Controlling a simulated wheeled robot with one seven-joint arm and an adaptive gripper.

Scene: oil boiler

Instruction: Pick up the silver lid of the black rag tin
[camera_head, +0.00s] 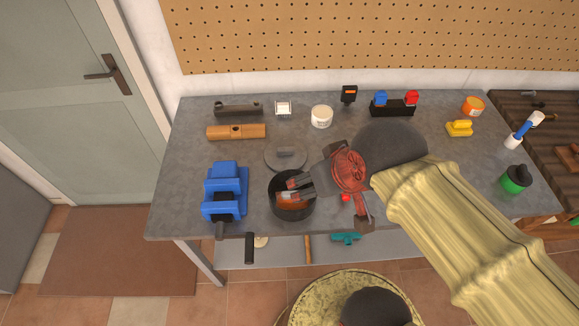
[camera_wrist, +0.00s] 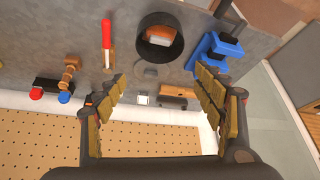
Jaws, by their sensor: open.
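The black rag tin (camera_head: 291,212) stands open near the front of the grey bench, with an orange-brown rag inside. It also shows in the wrist view (camera_wrist: 143,24). The silver lid (camera_head: 275,159), a flat grey disc with a small bar handle, lies on the bench just behind the tin. In the wrist view the lid (camera_wrist: 151,72) appears between my fingertips, blending with the bench. My gripper (camera_head: 291,188) is open and empty. In the head view it overlaps the tin's opening; its exact height is unclear. The fingers also frame the wrist view (camera_wrist: 158,78).
A blue vice (camera_head: 224,190) stands left of the tin. Behind the lid are a wooden block (camera_head: 236,131), a white tub (camera_head: 321,116) and a small white box (camera_head: 283,107). A red-handled tool (camera_wrist: 107,35) lies beside the tin. A pegboard (camera_head: 370,35) backs the bench.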

